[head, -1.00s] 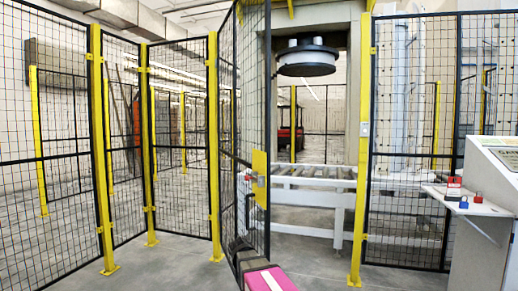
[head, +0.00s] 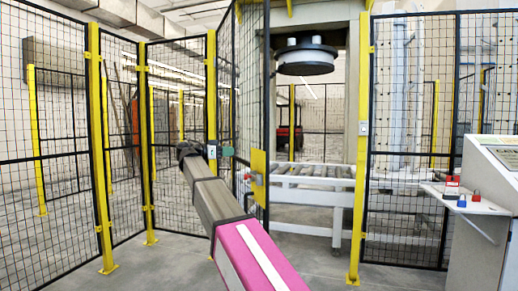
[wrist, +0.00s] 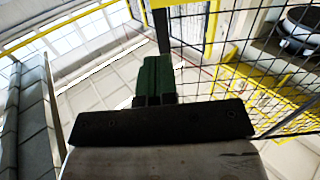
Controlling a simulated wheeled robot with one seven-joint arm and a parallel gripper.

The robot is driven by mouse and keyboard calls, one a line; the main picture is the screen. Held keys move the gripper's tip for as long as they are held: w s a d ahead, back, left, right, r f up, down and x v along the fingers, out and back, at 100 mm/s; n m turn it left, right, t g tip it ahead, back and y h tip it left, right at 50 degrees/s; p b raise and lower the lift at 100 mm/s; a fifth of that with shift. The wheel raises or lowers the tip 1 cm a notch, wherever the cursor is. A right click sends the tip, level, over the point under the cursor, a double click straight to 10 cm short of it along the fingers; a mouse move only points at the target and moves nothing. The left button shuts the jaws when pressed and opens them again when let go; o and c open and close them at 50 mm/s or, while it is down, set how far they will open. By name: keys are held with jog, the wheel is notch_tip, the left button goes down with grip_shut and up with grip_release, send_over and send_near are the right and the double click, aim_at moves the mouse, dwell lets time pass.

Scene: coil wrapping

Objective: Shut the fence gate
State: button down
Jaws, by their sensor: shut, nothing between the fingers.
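The fence gate (head: 251,105) is a black mesh leaf in the head view. It stands swung open, edge-on to me, with a gap between its free edge and the yellow post (head: 360,150) to its right. A yellow latch plate (head: 258,178) is on the free edge. My gripper (head: 228,151) is raised to the left of this plate and looks apart from it. The wrist view shows its green fingers (wrist: 153,78) shut and empty. There, black mesh and a yellow plate (wrist: 245,82) lie to the right of the fingers.
Fixed mesh panels on yellow posts (head: 98,150) stand at the left. A roller conveyor (head: 310,172) and a dark round press head (head: 306,62) show through the opening.

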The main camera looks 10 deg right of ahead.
jog(key=r, duration=0.1)
send_near(264, 147)
jog(key=shift+m, duration=0.3)
jog(key=d, duration=0.5)
jog(key=w+d, duration=0.1)
jog(key=d, duration=0.1)
jog(key=shift+d, duration=0.3)
